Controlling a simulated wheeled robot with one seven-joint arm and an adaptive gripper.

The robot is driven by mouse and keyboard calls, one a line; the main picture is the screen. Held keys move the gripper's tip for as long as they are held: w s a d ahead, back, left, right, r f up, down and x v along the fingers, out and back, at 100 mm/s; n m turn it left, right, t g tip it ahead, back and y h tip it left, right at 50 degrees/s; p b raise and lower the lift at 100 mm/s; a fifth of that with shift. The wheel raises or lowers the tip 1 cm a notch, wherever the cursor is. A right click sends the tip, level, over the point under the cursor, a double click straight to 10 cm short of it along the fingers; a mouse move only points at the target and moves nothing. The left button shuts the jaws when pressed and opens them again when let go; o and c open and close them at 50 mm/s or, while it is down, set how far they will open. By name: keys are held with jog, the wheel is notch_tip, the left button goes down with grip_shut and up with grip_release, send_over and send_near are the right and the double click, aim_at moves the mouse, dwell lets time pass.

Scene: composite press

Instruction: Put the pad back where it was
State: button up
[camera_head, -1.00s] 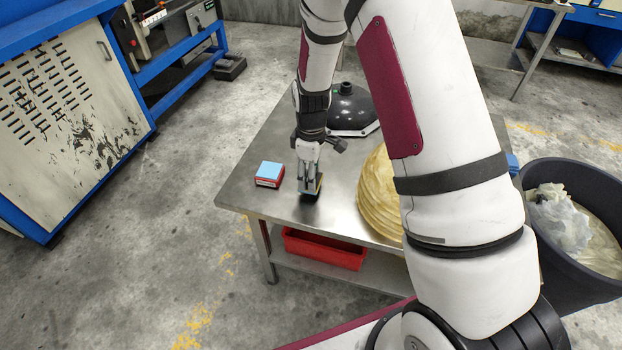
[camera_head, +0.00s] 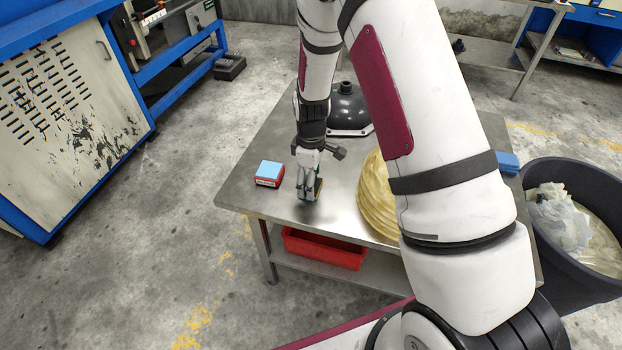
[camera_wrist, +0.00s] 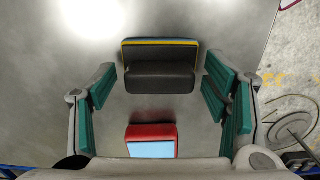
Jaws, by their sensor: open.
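The pad, a dark grey block with a thin yellow and blue layer along one edge, lies on the metal table and shows in the wrist view (camera_wrist: 160,77). In the head view my gripper (camera_head: 308,198) is low over the table's near left part and hides most of the pad (camera_head: 319,187). In the wrist view my gripper (camera_wrist: 160,92) is open, its green-lined fingers on either side of the pad with a gap on both sides. A red box with a light blue top (camera_head: 269,174) sits left of my gripper; it also shows in the wrist view (camera_wrist: 151,141).
The metal table (camera_head: 243,195) also bears a stack of yellowish round sheets (camera_head: 376,200) to the right and a black dome (camera_head: 350,108) behind. A red bin (camera_head: 325,248) is on the lower shelf. A dark waste bin (camera_head: 575,270) stands at the right.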

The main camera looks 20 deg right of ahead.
jog(key=s+r+m, duration=0.1)
jog(key=s+r, duration=0.2)
jog(key=r, duration=0.9)
jog(key=s+r+m, duration=0.2)
jog(key=s+r, duration=0.2)
jog(key=r, duration=0.7)
jog(key=s+r+m+t, duration=0.1)
jog(key=s+r+m, duration=0.3)
jog(key=s, duration=0.8)
jog(key=s+r+m+t, duration=0.1)
jog(key=s+r+m, duration=0.2)
jog(key=s, duration=1)
notch_tip(320, 180, up, 3)
jog(key=shift+r+m+t+p, duration=0.15)
jog(key=shift+m+t+p, duration=0.15)
jog(key=shift+m, duration=0.1)
jog(key=shift+s+d, duration=0.1)
notch_tip(320, 180, up, 7)
jog(key=t+p, duration=0.1)
jog(key=p, duration=0.5)
jog(key=shift+r+t, duration=0.2)
jog(key=shift+t, duration=0.1)
